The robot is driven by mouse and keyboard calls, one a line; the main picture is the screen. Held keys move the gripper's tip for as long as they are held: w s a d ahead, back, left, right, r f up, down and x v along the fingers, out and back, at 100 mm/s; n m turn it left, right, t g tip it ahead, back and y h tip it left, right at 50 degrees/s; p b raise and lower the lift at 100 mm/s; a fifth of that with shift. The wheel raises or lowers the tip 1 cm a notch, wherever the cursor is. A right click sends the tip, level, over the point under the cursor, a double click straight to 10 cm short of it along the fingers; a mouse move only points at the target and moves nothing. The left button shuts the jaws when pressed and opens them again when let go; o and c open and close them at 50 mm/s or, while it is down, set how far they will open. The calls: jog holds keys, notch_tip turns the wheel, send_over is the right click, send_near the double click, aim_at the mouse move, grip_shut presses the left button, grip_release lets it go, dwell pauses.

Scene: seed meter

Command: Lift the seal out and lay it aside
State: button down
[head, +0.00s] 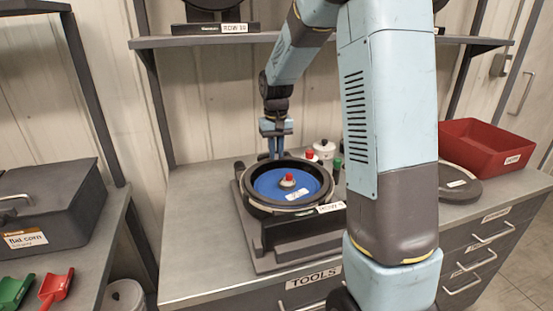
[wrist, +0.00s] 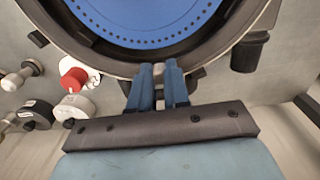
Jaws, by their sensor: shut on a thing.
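The seed meter's round housing (head: 245,199) stands on a dark stand on the bench. A black ring, which I take as the seal (head: 325,170), runs around the blue disc (head: 265,185). The seal also curves across the top of the wrist view (wrist: 75,46), above a pale grey rim. My gripper (head: 275,152) points down at the far side of the ring. In the wrist view, its blue fingers (wrist: 158,75) are close together at the ring's edge, shut on the seal. The fingertips' exact contact is hidden. I cannot tell whether the seal is raised.
A red-topped white part (wrist: 75,85) and other small parts stand close behind the meter. A dark round lid (head: 459,184) and a red bin (head: 490,145) are on the right. The bench left of the meter (head: 200,235) is clear. My arm hides part of the bench.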

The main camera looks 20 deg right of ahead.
notch_tip(320, 180, up, 5)
jog(key=shift+r, duration=0.1)
jog(key=s, duration=1.8)
notch_tip(320, 180, up, 7)
dwell(1.4)
